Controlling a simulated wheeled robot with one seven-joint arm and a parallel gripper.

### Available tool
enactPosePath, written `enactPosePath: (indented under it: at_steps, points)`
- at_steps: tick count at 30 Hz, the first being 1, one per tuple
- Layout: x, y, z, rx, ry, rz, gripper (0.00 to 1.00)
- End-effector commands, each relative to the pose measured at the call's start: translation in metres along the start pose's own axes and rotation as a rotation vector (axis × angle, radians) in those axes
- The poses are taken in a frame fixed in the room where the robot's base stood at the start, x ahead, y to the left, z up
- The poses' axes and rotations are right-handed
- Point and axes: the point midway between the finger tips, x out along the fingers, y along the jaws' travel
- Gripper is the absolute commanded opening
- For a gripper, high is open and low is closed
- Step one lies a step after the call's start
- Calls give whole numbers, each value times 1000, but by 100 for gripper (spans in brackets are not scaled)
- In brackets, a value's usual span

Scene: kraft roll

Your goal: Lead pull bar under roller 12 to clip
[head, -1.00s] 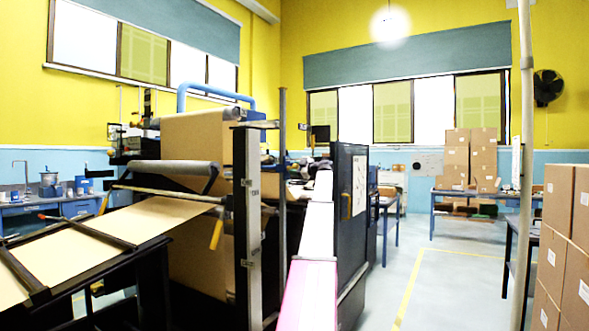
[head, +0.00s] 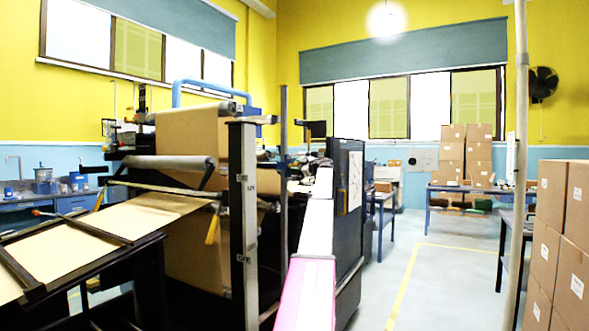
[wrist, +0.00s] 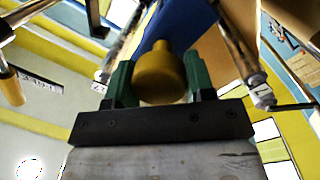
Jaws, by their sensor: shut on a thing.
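My gripper (wrist: 160,80) is in the wrist view, its two green fingers on either side of a yellow round-ended piece (wrist: 160,70), shut on it. This may be the end of the pull bar; the rest of it is hidden behind. A blue surface (wrist: 182,24) lies just beyond the fingers. In the head view a grey roller (head: 170,163) spans the machine at left, over the brown kraft web (head: 160,208). I cannot tell which roller is number 12, and no clip can be made out. My gripper does not show clearly in the head view.
A dark upright post (head: 243,220) stands at the machine's near side. A dark cabinet (head: 346,215) is beyond my arm. Stacked cartons (head: 562,230) stand at far right beside a pale pole (head: 518,160). The floor with a yellow line (head: 405,285) is open between them.

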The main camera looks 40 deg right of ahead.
Motion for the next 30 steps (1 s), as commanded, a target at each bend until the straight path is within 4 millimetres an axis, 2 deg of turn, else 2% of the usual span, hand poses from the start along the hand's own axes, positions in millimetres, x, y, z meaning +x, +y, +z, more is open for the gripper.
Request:
enactPosePath:
  at_steps: [3, 21, 30]
  points:
    - [3, 17, 13, 1, -1, 2, 11]
    - [11, 76, 67, 0, 0, 2, 11]
    - [11, 80, 72, 0, 0, 2, 11]
